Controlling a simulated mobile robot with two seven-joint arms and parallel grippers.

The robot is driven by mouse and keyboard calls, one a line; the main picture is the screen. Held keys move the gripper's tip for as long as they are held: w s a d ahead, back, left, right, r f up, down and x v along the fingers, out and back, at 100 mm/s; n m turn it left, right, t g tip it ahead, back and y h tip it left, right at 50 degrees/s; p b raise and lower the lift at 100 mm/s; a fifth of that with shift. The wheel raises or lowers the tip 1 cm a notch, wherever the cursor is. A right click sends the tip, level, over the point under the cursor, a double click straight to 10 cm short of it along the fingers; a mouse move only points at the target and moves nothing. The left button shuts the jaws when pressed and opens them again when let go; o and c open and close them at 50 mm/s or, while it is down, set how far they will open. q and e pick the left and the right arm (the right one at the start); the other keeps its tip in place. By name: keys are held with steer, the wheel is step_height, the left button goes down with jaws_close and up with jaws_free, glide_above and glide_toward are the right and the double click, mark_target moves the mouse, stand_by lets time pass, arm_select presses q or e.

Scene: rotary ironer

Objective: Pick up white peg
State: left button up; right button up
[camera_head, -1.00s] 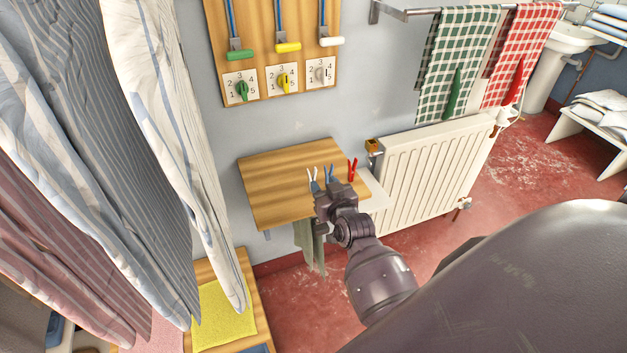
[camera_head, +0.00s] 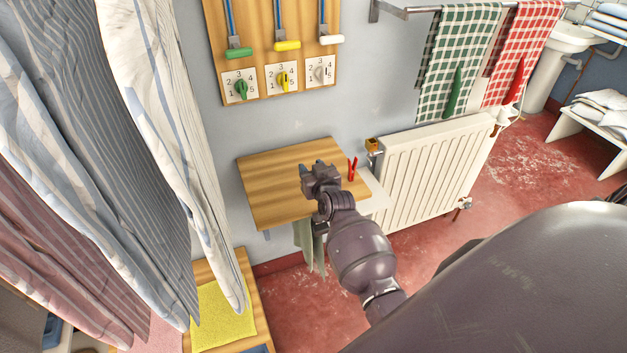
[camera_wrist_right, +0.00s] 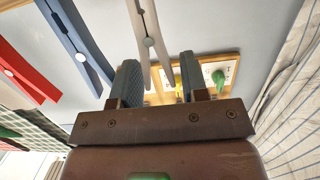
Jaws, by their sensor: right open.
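The white peg (camera_wrist_right: 150,45) shows in the right wrist view between the two fingers of my right gripper (camera_wrist_right: 158,82). The fingers stand apart, with a gap beside the peg. In the head view the right gripper (camera_head: 311,168) is over the small wooden shelf (camera_head: 265,180) and hides the white peg. The blue peg (camera_wrist_right: 80,42) is left of the gripper in the wrist view, outside the fingers; the gripper hides it in the head view. The red peg (camera_head: 352,168) stands at the shelf's right end. My left gripper is not in view.
A radiator (camera_head: 440,165) is right of the shelf. A board with coloured levers and dials (camera_head: 270,45) hangs on the wall above. Striped cloths (camera_head: 90,150) hang at the left. A grey-green cloth (camera_head: 303,238) hangs below the shelf.

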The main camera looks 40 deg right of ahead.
steer(key=shift+c, duration=0.5)
jaws_close()
steer(key=shift+r, duration=0.1)
